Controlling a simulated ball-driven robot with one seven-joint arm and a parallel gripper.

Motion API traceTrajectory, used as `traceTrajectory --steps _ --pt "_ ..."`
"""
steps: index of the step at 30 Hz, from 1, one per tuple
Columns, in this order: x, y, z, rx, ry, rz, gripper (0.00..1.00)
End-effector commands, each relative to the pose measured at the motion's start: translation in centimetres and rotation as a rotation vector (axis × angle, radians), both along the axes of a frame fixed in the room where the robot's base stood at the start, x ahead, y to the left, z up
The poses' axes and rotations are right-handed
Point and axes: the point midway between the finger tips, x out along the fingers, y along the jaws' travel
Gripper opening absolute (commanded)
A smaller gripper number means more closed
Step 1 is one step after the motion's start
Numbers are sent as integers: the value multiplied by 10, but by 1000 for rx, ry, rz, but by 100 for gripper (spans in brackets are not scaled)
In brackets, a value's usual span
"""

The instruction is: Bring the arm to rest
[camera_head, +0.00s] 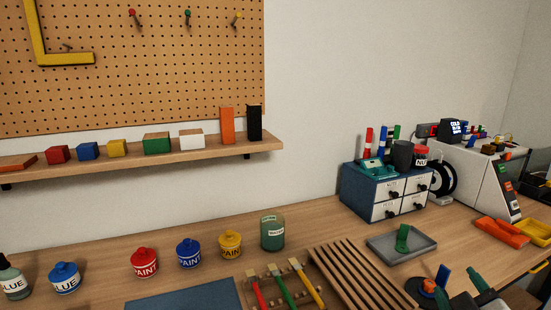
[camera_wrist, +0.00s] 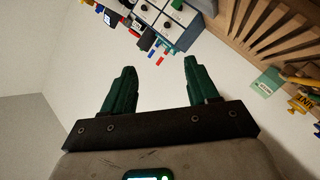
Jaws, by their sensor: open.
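My gripper (camera_wrist: 159,66) shows in the wrist view with its two dark green fingers spread wide apart. Nothing is between them, and neither finger touches anything there. In the head view, dark and green parts that look like my gripper (camera_head: 480,288) show at the lower right edge, over the front of the workbench (camera_head: 345,235). Most of my arm is out of view.
A blue drawer cabinet (camera_head: 362,196) and a white printer (camera_head: 465,180) stand behind. Paint pots and a slatted wooden rack (camera_head: 365,275) lie left.

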Motion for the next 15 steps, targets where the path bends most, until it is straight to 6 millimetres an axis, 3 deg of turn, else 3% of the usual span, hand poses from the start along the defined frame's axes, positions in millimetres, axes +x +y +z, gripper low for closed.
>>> traceTrajectory --steps 1,6,8,12,15 --pt "-13 6 -34 93 87 -7 59" --pt "-72 23 -135 369 372 -70 59" --pt "-99 30 -166 454 477 -103 59" --pt "-171 44 -225 615 720 -201 59" --pt "-221 49 -251 692 869 -279 59"
